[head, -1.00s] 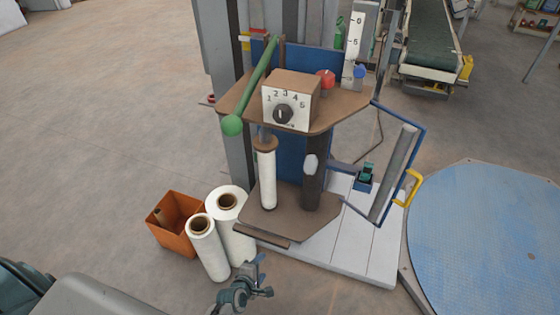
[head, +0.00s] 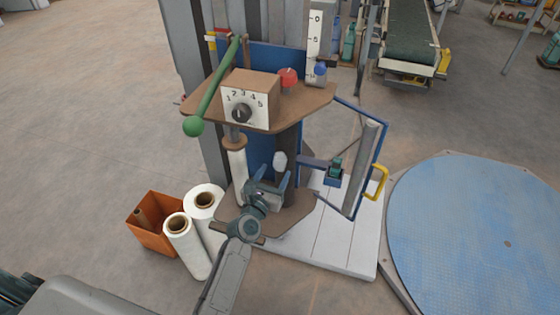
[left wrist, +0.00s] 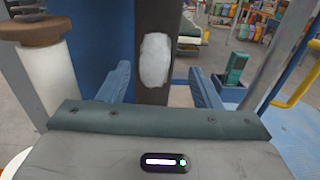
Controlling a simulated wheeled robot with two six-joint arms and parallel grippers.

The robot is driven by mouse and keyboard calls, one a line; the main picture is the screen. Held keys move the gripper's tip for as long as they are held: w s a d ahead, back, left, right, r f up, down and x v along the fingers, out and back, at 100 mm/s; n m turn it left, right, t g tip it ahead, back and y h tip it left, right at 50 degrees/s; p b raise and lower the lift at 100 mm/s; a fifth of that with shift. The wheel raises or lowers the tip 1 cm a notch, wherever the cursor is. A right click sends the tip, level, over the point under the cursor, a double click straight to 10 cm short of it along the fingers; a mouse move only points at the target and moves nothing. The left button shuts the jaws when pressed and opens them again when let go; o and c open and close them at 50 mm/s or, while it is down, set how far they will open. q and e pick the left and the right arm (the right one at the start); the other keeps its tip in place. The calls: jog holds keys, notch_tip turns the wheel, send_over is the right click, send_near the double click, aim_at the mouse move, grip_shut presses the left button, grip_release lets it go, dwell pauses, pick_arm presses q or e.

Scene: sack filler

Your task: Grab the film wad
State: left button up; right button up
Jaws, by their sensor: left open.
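The film wad (head: 280,160) is a small white oval lump on the dark roller or post (head: 288,143) of the brown machine. In the left wrist view the wad (left wrist: 155,60) is straight ahead, against the dark post, between and beyond the fingers. My left gripper (head: 270,183) is open and empty, just in front of and below the wad in the head view. Its two blue fingers (left wrist: 158,84) stand apart on either side in the left wrist view. I see no contact with the wad. My right gripper is not in view.
A white film roll (head: 237,170) stands on the machine left of the wad. A blue frame with a yellow handle (head: 377,182) is to the right. White rolls (head: 187,247) and an orange bin (head: 150,238) stand at the lower left. A blue turntable (head: 480,240) lies right.

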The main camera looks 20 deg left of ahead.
aim_at(278, 163)
pick_arm(q)
jog(key=shift+w+a+r, duration=0.1)
jog(key=shift+w, duration=0.35)
jog(key=w, duration=0.4)
jog(key=shift+w, duration=0.15)
jog(key=shift+c, duration=0.5)
jog(key=c, duration=1)
